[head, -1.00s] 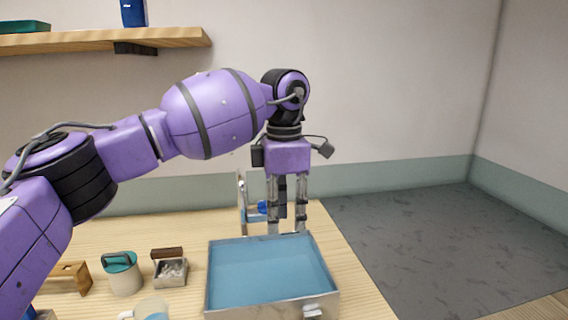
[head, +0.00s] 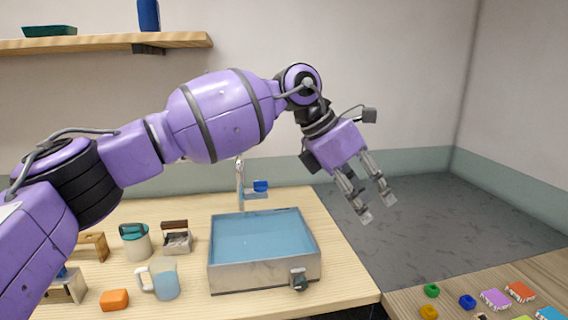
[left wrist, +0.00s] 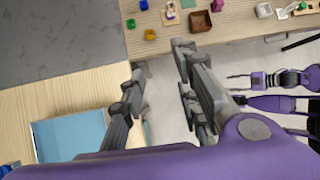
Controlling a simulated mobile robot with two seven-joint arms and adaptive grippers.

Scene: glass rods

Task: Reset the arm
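My left arm reaches across the head view from the left, over the table. Its gripper (head: 377,208) hangs in the air to the right of the sink basin, tilted down and to the right. The two fingers are apart with nothing between them. The left wrist view also shows this gripper (left wrist: 159,62) with its fingers spread and empty. Part of another purple arm of mine shows at the right of that view, with grey finger-like parts (left wrist: 240,80) too small to read clearly.
A water-filled basin (head: 264,272) with a tap (head: 240,182) stands on the wooden table. Left of it are a glass mug (head: 165,280), a lidded pot (head: 136,244), a small metal box (head: 177,241) and an orange block (head: 114,299). Small coloured items lie on the right-hand table (head: 400,302).

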